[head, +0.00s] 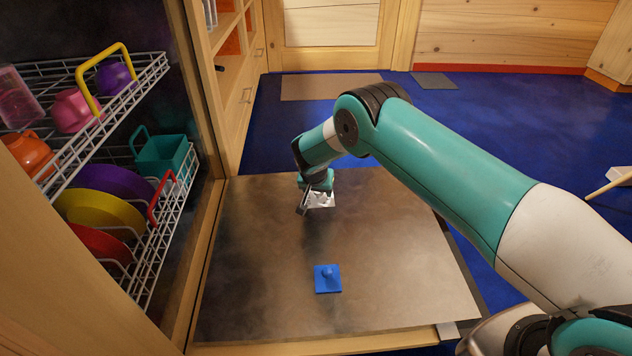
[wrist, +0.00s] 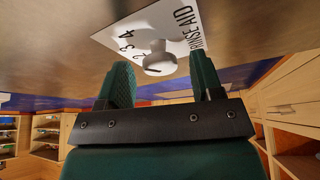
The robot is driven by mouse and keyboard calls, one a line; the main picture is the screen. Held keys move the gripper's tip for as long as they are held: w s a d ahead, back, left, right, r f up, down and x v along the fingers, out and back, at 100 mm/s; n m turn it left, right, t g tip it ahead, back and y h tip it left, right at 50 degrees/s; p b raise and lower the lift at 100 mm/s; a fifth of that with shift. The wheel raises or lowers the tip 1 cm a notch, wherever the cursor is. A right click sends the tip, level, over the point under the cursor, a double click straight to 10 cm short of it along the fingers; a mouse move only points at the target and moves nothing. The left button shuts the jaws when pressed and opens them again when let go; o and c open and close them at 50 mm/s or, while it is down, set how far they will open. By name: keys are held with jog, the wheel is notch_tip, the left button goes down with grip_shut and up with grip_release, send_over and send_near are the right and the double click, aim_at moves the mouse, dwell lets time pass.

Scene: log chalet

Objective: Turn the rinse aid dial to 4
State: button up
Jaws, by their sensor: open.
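The rinse aid dial (wrist: 160,58) is a round white knob on a white plate (wrist: 152,22) marked with numbers and "RINSE AID". The numbers 2, 3 and 4 can be read beside the knob, but I cannot tell where the dial points. In the head view the plate (head: 322,199) lies on the open dishwasher door (head: 400,240), partly hidden by my gripper. My gripper (wrist: 158,70) is open, its two green fingers on either side of the knob in the wrist picture. I cannot tell whether they touch it. My gripper also shows in the head view (head: 304,203).
A blue square lid with a small knob (head: 328,280) sits nearer on the door. Wire racks with cups and plates (head: 150,250) stand inside the dishwasher at left. Wooden cabinets (head: 228,80) rise beyond it. Blue floor is open behind the door.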

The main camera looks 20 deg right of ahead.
jog(key=p+v, duration=0.8)
jog(key=v, duration=0.9)
jog(key=shift+p, duration=0.4)
jog(key=shift+a+r, duration=0.1)
jog(key=shift+r, duration=0.1)
